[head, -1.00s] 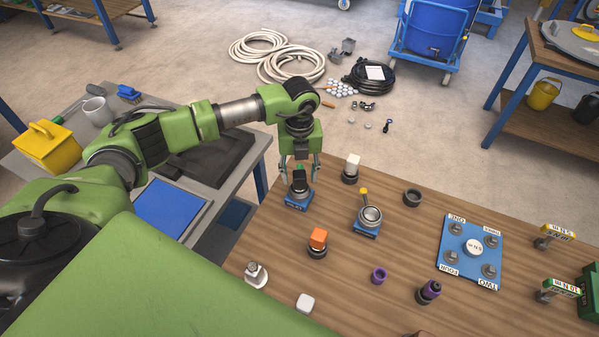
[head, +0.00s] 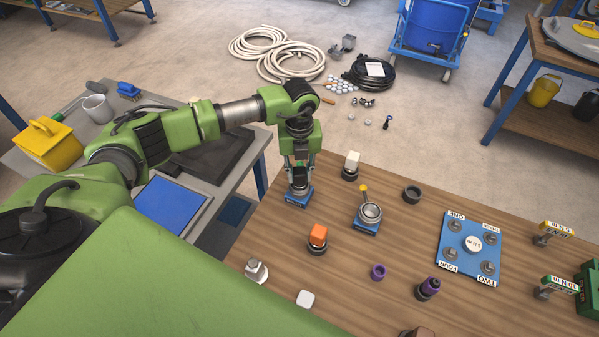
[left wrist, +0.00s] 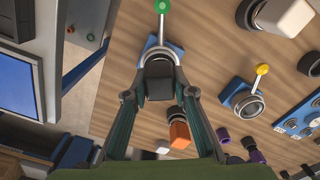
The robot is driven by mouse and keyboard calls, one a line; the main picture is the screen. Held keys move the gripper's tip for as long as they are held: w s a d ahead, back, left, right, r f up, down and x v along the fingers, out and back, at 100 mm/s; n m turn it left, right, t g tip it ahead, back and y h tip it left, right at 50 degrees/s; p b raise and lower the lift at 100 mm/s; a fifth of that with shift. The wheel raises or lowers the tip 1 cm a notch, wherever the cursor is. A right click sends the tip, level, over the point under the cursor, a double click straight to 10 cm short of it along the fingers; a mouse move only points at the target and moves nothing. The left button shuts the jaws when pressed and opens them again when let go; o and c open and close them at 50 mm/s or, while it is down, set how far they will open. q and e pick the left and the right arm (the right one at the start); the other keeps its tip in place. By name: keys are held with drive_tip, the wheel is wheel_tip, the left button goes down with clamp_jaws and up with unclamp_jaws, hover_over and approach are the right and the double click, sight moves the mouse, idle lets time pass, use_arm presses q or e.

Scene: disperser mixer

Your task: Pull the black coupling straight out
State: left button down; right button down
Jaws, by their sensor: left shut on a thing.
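The black coupling (head: 299,186) sits on a small blue base (head: 297,199) at the far left corner of the wooden table. In the left wrist view, the coupling (left wrist: 159,80) shows as a dark block, with a green-knobbed lever (left wrist: 162,7) beyond it. My left gripper (head: 300,178) points down over the base and is shut on the coupling, one finger on each side. The fingers partly hide the coupling in the head view. My right gripper is not in view.
A second blue-based fitting with a yellow-knobbed lever (head: 365,198) stands to the right. A white-topped piece (head: 351,161) stands behind it, and an orange-topped piece (head: 318,234) in front. A blue plate (head: 452,267) lies further right. Bare wood lies between them.

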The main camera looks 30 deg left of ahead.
use_arm(q)
drive_tip(key=shift+r+p, duration=1.6)
drive_tip(key=shift+r, duration=1.4)
drive_tip(key=shift+r+p, duration=0.15)
drive_tip(key=shift+p, duration=0.2)
drive_tip(key=shift+r+p, duration=1.15)
drive_tip(key=shift+r, duration=0.75)
